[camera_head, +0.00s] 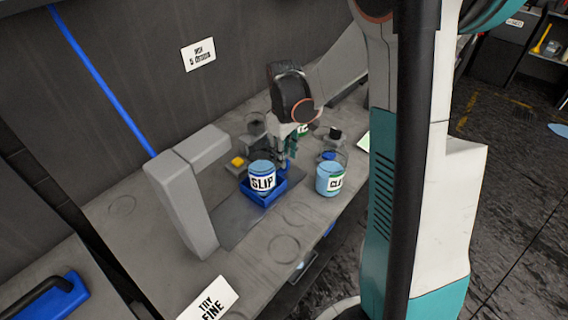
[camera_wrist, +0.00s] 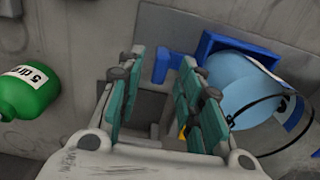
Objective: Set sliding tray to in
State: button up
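The sliding tray (camera_head: 264,200) is a small blue tray on a dark metal plate on the grey bench. A pale blue jar labelled SLIP (camera_head: 262,176) stands in it. In the wrist view the tray's blue rim (camera_wrist: 208,46) shows at top, beside the jar (camera_wrist: 238,85). A blue handle-like piece (camera_wrist: 164,66) sticks out from the tray. My gripper (camera_head: 288,158) is at the tray's right, far side. In the wrist view its green-padded fingers (camera_wrist: 162,72) are apart, with the blue piece showing in the gap. I cannot tell whether they touch it.
A grey bracket-like post (camera_head: 188,205) stands left of the tray, and a yellow button (camera_head: 237,162) sits behind it. A second blue jar (camera_head: 327,181) stands to the right. A green jar (camera_wrist: 25,95) is left in the wrist view. The bench front is mostly clear.

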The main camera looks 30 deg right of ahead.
aim_at(254, 186)
jog(key=shift+f+b, duration=0.35)
jog(key=shift+f, duration=1.2)
grip_shut()
jog(key=shift+a, duration=0.15)
jog(key=s+a, duration=0.1)
jog(key=a, duration=0.3)
jog(key=s+a, duration=0.2)
jog(key=a, duration=0.1)
jog(key=s+a, duration=0.2)
jog(key=a, duration=0.2)
jog(key=shift+a, duration=0.3)
grip_release()
jog(key=shift+a, duration=0.2)
